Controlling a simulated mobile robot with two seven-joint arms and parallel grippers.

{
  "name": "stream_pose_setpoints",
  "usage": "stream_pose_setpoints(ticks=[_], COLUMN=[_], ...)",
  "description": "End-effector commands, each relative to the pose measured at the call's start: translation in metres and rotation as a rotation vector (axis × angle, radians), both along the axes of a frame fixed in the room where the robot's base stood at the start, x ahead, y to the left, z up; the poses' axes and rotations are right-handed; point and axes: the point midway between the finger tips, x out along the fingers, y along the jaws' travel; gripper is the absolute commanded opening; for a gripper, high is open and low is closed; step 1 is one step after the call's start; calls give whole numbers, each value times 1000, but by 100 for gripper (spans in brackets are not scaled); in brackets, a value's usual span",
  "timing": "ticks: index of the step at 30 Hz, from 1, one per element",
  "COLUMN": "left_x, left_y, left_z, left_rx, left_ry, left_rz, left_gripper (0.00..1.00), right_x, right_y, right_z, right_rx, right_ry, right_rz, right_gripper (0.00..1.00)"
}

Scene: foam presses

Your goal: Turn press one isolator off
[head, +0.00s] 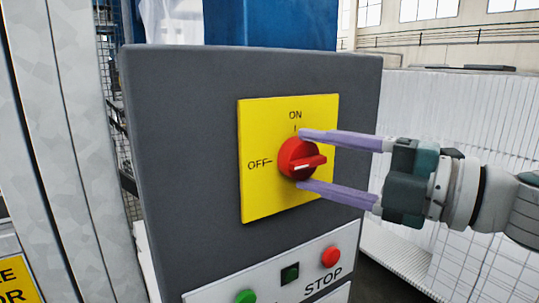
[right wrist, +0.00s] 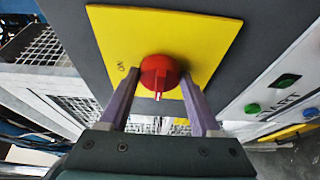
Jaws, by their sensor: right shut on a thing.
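The press isolator is a red rotary knob (head: 297,157) on a yellow plate (head: 258,205) marked ON at the top and OFF at the left. Its raised handle lies roughly level, along the OFF line and across the ON line, with a white stripe on it. My right gripper (head: 317,162) comes in from the right, one purple finger above the knob and one below, shut on it. In the right wrist view the knob (right wrist: 158,73) sits between the fingertips of the gripper (right wrist: 160,92). My left gripper is not in view.
The plate is on a dark grey cabinet (head: 180,150). Below it a white strip (head: 215,293) carries a green button (head: 246,297), a dark square and a red STOP button (head: 330,256). A pale metal post (head: 75,130) stands at left, white ribbed panels (head: 480,130) at right.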

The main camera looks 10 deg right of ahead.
Motion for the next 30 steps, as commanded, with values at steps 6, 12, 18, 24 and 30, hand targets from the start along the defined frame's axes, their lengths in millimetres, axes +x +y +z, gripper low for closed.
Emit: stream_pose_setpoints(ticks=[6,12,18,24,30], left_x=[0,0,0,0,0], left_y=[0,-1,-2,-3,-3], left_z=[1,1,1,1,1], left_rx=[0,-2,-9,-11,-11], left_ry=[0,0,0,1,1], left_rz=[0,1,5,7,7], left_gripper=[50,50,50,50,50], right_x=[0,0,0,0,0], right_y=[0,0,0,0,0], right_z=[0,0,0,0,0], right_rx=[-17,-17,-16,-15,-15], right_ry=[-6,-7,-6,-6,-6], right_rz=[0,0,0,0,0], right_gripper=[9,9,76,94,94])
